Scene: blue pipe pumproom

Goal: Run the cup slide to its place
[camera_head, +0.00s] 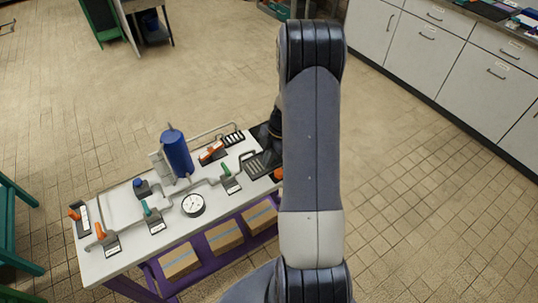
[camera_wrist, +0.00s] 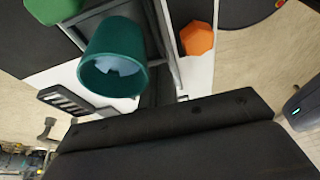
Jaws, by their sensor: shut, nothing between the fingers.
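A teal cup (camera_wrist: 112,68), open end toward the camera with something pale inside, shows in the wrist view. It stands at a dark track with a grey rail along its side, likely the cup slide. My gripper (camera_wrist: 165,122) is the dark block across the bottom of the wrist view. It is shut and empty, apart from the cup in the picture; the exact gap cannot be told. In the head view my arm hides the right end of the white table (camera_head: 120,262), and neither the teal cup nor my fingertips can be made out there.
An orange knob (camera_wrist: 198,39) sits right of the cup and a green part (camera_wrist: 52,8) left of it. The table carries a blue cylinder (camera_head: 176,153), a gauge (camera_head: 193,205), pipes and several valves with orange or teal handles. Tiled floor is free around it; cabinets (camera_head: 432,55) stand right.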

